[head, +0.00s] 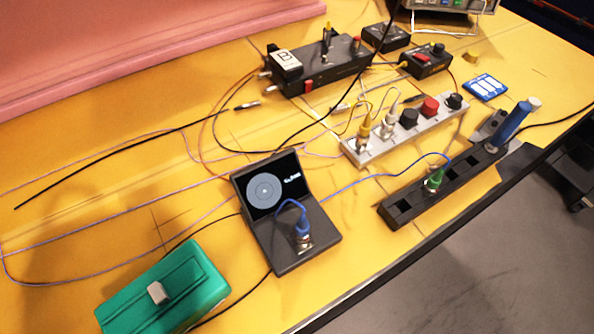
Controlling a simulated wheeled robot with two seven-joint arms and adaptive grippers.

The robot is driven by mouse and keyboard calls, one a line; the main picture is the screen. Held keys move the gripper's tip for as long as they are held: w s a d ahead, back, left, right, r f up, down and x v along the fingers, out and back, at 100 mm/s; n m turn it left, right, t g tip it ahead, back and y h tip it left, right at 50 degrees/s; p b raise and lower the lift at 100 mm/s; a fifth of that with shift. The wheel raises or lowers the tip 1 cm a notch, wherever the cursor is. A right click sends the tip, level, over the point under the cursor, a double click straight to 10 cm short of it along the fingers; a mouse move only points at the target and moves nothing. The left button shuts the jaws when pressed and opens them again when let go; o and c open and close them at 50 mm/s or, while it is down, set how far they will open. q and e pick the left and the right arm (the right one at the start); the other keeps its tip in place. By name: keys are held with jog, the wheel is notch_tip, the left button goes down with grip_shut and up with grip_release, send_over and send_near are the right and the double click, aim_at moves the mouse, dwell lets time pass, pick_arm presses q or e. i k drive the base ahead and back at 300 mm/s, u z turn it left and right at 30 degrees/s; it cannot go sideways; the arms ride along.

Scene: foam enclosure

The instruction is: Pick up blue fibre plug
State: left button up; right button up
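The blue fibre plug (303,226) stands upright in a metal socket on the base of a dark inspection device (297,250). A blue cable loops up from the plug's top. The device's raised screen (268,187) shows a grey circle with rings. Neither of my grippers shows in the head view, so I cannot see their state.
A green box (165,290) sits at the front left. A black slotted rack (400,212) holds a green plug (434,182) and a blue pen-like tool (513,122). A grey strip (362,154) carries several capped connectors. Loose cables cross the yellow table's left side.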

aim_at(303, 228)
jog(key=z, duration=1.25)
jog(key=k, duration=0.8)
jog(key=u, duration=1.7)
